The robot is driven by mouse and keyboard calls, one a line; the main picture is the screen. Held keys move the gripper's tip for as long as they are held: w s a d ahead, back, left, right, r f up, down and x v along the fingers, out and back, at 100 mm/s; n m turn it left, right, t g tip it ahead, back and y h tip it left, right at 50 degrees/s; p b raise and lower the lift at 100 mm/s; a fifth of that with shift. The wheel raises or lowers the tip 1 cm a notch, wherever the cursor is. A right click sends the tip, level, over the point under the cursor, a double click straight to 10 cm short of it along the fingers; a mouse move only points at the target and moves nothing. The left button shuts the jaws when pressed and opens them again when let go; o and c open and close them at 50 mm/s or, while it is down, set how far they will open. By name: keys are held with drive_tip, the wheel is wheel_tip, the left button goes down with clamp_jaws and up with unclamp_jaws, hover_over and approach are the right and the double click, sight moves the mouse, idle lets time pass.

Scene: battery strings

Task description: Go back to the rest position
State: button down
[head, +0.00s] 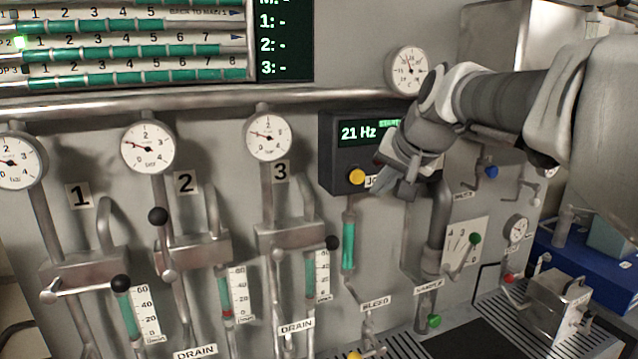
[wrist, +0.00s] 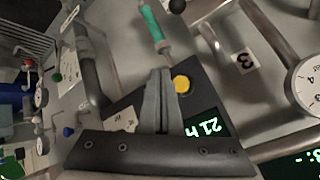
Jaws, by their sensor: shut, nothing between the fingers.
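My gripper (head: 388,188) is shut and empty in front of the black control box (head: 336,171) with the green "21 Hz" display. Its fingertips are near the yellow button (head: 356,177) on the box, slightly to the right of it. In the wrist view my gripper (wrist: 160,72) shows its two fingers together, beside the yellow button (wrist: 181,84). Whether it touches the box cannot be told. My arm reaches in from the right, and part of the box's right side is hidden behind it.
Gauges (head: 148,147), pipes and black-knobbed valve levers (head: 158,216) fill the panel on the left. A steel rail (head: 220,101) runs across above. A green-filled tube (head: 348,245) hangs below the box. A metal box (head: 560,300) and blue bin (head: 590,262) stand at lower right.

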drive_tip(key=shift+s+d, duration=0.2)
drive_tip(key=shift+s, duration=0.4)
drive_tip(key=s+f+n+g, duration=0.1)
drive_tip(key=s+f, duration=0.4)
drive_tip(key=s, duration=0.3)
drive_tip(key=s+f+n+g+h, duration=0.1)
drive_tip(key=s+f+n, duration=0.1)
drive_tip(key=s+f, duration=0.3)
drive_tip(key=s+f+n+g, duration=0.1)
drive_tip(key=s+f, duration=0.5)
drive_tip(key=s, duration=0.6)
drive_tip(key=shift+a+n+h, duration=0.4)
drive_tip(key=shift+n, duration=0.1)
